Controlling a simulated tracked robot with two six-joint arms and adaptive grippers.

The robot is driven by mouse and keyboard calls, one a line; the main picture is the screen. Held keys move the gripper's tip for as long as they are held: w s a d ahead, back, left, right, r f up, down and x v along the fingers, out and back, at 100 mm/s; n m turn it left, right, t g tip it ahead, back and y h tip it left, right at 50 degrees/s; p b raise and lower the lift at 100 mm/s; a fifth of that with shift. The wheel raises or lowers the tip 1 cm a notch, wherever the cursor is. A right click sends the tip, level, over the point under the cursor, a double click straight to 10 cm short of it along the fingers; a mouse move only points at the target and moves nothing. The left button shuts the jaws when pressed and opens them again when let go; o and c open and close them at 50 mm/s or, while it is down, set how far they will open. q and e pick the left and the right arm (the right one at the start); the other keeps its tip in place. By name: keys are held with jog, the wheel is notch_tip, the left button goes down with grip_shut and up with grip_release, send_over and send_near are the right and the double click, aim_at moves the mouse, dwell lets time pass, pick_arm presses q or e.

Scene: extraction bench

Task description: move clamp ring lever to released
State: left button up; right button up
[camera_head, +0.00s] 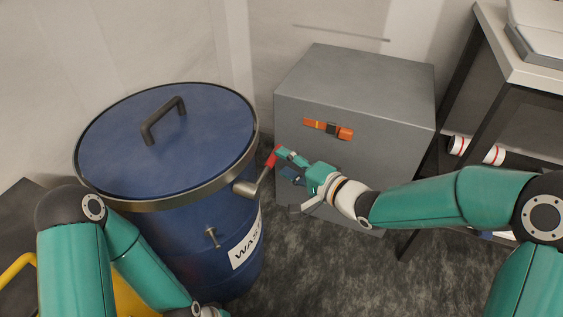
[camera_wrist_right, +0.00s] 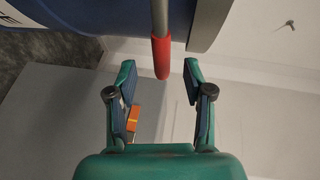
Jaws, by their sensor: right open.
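The clamp ring (camera_head: 165,203) runs around the lid edge of a blue drum (camera_head: 190,240). Its lever (camera_head: 262,179) sticks out from the ring on the drum's right side and ends in a red grip (camera_head: 272,157). My right gripper (camera_head: 282,162) is open at the red grip. In the right wrist view, the red grip (camera_wrist_right: 162,58) reaches in between the open fingertips (camera_wrist_right: 160,72), with gaps on both sides. My left arm shows at the lower left, but its gripper fingers are not visible in the head view.
A grey cabinet (camera_head: 390,85) with an orange handle (camera_head: 328,129) stands behind my right gripper. A shelf unit (camera_head: 520,65) is at the right. The drum lid (camera_head: 110,150) has a dark handle (camera_head: 163,120). Open floor (camera_head: 310,270) lies between drum and shelf.

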aim_at(275, 158)
jog(key=shift+b+x, duration=0.45)
jog(key=shift+x, duration=1.75)
jog(key=shift+c, duration=0.2)
jog(key=shift+d+f, duration=0.1)
grip_shut()
